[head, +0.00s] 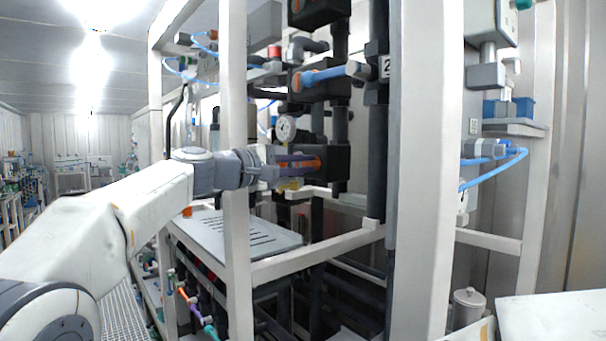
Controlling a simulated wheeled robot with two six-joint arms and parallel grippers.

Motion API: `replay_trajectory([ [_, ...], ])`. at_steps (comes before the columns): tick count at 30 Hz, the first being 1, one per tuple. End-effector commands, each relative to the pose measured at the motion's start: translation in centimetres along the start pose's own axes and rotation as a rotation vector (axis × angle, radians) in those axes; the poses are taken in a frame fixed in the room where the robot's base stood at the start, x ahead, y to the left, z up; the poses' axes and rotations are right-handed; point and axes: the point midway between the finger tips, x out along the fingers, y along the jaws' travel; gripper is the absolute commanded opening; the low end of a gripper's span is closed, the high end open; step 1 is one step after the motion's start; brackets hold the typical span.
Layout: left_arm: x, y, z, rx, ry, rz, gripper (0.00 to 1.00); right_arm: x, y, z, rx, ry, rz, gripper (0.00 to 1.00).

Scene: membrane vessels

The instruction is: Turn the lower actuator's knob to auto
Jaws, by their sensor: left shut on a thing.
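The lower actuator (338,166) is a black block on the dark pipework behind the white frame. A purple lever-like knob (298,160) with orange around it is on its front. My left arm reaches in from the left, past the near white post. My left gripper (280,168) is at the knob and shut on it; the fingers partly hide it. I cannot read any auto mark or the knob's exact setting. My right gripper is not in view.
Another black actuator (335,88) with a blue handle (335,75) sits above. A round gauge (285,128) is just above my gripper. White posts (235,230) stand close to my arm. A grey slotted panel (225,240) lies below.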

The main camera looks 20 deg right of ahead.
Motion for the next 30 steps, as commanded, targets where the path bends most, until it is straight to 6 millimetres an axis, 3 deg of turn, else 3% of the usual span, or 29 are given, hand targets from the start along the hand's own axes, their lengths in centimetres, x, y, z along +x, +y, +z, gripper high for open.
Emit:
replay_trajectory([
  [21,0.04,-0.14,0.05,0.078,-0.003,-0.003,0.0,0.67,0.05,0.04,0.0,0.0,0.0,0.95],
  [22,0.04,-0.14,0.05,0.078,-0.003,-0.003,0.23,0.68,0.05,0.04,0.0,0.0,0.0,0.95],
  [24,0.04,-0.14,0.04,0.077,-0.002,-0.003,0.45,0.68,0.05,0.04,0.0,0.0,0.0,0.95],
  [30,0.03,-0.1,0.03,0.076,-0.002,-0.001,0.45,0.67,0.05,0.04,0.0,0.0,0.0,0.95],
])
